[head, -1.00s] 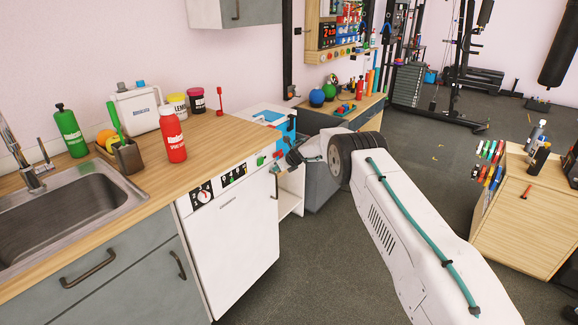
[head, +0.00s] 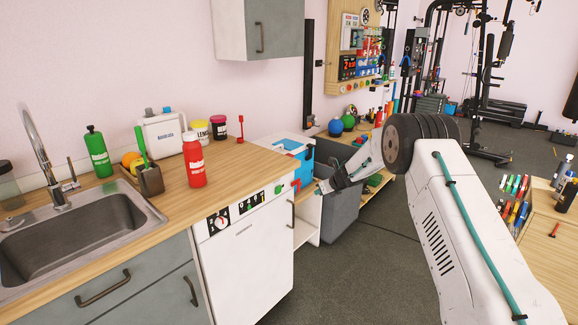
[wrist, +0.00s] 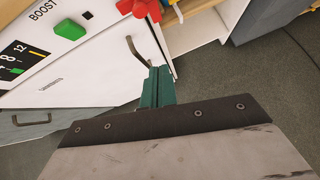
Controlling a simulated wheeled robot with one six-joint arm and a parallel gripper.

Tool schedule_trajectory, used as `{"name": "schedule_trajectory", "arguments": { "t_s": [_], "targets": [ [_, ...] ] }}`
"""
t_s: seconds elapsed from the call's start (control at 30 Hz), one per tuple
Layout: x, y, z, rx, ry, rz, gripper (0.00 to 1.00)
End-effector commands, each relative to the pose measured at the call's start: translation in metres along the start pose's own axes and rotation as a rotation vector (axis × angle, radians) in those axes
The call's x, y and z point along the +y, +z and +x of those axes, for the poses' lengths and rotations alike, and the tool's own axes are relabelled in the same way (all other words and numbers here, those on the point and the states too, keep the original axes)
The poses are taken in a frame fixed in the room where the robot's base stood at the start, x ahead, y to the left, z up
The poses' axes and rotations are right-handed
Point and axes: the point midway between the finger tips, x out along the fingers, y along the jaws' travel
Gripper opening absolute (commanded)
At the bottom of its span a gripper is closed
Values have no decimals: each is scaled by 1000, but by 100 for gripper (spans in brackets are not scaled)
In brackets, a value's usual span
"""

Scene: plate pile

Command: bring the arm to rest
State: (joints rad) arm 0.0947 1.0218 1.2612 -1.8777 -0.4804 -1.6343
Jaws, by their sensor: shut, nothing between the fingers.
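My arm reaches in from the lower right of the head view. My gripper (head: 322,187) is at its far end, small in the head view, near the right end of the wooden counter and by the white dishwasher (head: 245,262). In the wrist view, my gripper (wrist: 157,75) shows green fingers closed together with nothing between them. Behind the fingers are the dishwasher front (wrist: 85,80) and its curved handle (wrist: 136,50). No plate shows in either view.
The wooden counter (head: 225,170) holds a red bottle (head: 194,162), a green bottle (head: 98,153) and a white container (head: 163,135). A sink (head: 75,225) is at left. A grey bin (head: 340,215) stands beyond the dishwasher. Dark floor (head: 370,265) is clear in the middle.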

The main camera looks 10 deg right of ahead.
Motion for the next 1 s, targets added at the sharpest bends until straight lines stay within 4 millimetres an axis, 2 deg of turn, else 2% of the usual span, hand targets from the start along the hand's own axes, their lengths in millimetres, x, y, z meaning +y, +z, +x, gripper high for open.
{"name": "schedule_trajectory", "arguments": {
  "t_s": [0.07,0.13,0.23,0.4,0.47,0.57,0.67,0.7,0.77,0.9,1.0],
  "targets": [
    [-13,-6,1,-8,-72,151,0],
    [-24,-25,2,-8,-153,338,0],
    [-41,-37,-17,-39,-289,621,0],
    [-56,-43,-79,-131,-512,1066,0],
    [-57,-44,-106,-169,-585,1208,0],
    [-51,-49,-157,-242,-710,1456,0],
    [-36,-58,-217,-326,-842,1718,0],
    [-26,-63,-241,-359,-894,1821,0],
    [-10,-72,-276,-407,-968,1969,0],
    [38,-96,-353,-504,-1128,2277,0],
    [78,-114,-402,-556,-1230,2471,0]
  ]
}}
